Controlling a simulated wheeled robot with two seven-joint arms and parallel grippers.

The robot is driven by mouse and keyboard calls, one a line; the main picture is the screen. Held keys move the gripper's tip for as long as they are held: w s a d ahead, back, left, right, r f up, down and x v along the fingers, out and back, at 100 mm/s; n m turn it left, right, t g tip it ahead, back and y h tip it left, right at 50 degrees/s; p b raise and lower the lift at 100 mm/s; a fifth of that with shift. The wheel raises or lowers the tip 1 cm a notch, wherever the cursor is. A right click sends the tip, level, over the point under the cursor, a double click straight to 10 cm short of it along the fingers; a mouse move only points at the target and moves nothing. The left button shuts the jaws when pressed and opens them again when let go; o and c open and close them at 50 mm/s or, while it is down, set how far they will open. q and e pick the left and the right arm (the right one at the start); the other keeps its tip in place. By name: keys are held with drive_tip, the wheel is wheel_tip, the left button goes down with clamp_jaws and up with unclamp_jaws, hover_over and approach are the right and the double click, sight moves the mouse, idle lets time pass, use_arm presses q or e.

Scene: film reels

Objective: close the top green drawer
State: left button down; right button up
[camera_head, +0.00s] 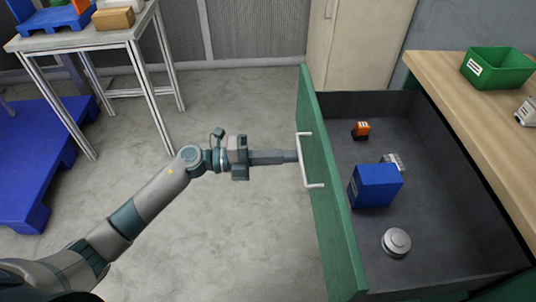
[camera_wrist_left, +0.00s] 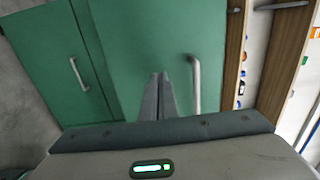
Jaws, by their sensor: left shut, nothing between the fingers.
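The green drawer (camera_head: 322,195) is pulled out, its dark grey inside (camera_head: 445,200) showing from above. Its white handle (camera_head: 306,160) is on the front face; in the left wrist view a pale handle (camera_wrist_left: 196,85) stands on the green front (camera_wrist_left: 130,40). My left gripper (camera_head: 297,156) comes from the left, shut and empty, its fingertips at the front beside the handle. In the wrist view the shut fingers (camera_wrist_left: 160,78) point at the green face, left of the handle. I cannot tell whether they touch it. My right gripper is not in view.
The drawer holds a blue box (camera_head: 375,187), a round grey object (camera_head: 396,242), an orange-and-black item (camera_head: 361,130) and a small pale item (camera_head: 394,161). A green bin (camera_head: 498,68) stands on the wooden top (camera_head: 450,90).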

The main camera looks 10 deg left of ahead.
use_arm(q)
drive_tip(key=shift+x, duration=1.2)
